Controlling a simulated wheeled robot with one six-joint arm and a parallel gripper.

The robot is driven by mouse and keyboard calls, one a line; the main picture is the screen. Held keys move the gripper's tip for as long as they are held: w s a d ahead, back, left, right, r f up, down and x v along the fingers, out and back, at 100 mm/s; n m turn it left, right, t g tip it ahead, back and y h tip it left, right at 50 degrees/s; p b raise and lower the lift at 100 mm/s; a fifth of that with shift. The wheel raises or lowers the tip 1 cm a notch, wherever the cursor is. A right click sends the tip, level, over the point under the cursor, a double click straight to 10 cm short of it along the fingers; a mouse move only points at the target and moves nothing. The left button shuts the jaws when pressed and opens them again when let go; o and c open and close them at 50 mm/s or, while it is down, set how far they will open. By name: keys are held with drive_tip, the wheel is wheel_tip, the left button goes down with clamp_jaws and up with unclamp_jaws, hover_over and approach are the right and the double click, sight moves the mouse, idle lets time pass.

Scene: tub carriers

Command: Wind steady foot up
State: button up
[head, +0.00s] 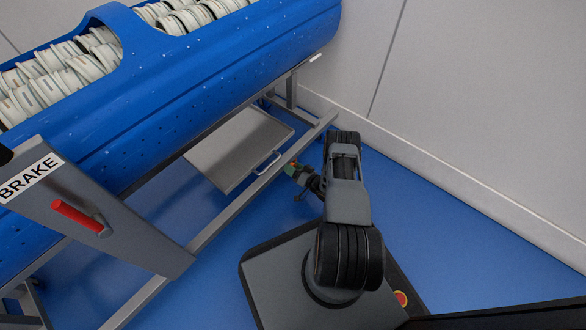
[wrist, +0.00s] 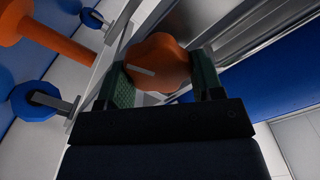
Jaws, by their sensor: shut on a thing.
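The steady foot's orange lobed knob (wrist: 160,58) fills the middle of the wrist view, with a pale bar mark on its face. My gripper (wrist: 164,82) is shut on this knob, with one green-padded finger on each side. In the head view my gripper (head: 293,169) is small, at the lower rail of the carrier frame (head: 237,205), and only a speck of orange shows there. An orange post (wrist: 38,25) shows at the upper left of the wrist view. I cannot tell how high the foot stands off the floor.
A blue perforated tub (head: 165,95) holding several pale ringed pieces (head: 62,75) lies above the frame. A BRAKE panel (head: 75,200) with a red handle (head: 78,217) is at left. A grey tray (head: 238,150) hangs below the tub. The wall (head: 470,110) stands at right; blue floor (head: 440,235) is clear beside it.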

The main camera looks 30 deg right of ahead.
drive_tip(key=m, duration=0.4)
drive_tip(key=shift+d+f+m, duration=0.1)
drive_tip(key=shift+m, duration=0.3)
drive_tip(key=shift+f+m, duration=0.15)
drive_tip(key=shift+m, duration=2.25)
drive_tip(key=o, duration=0.9)
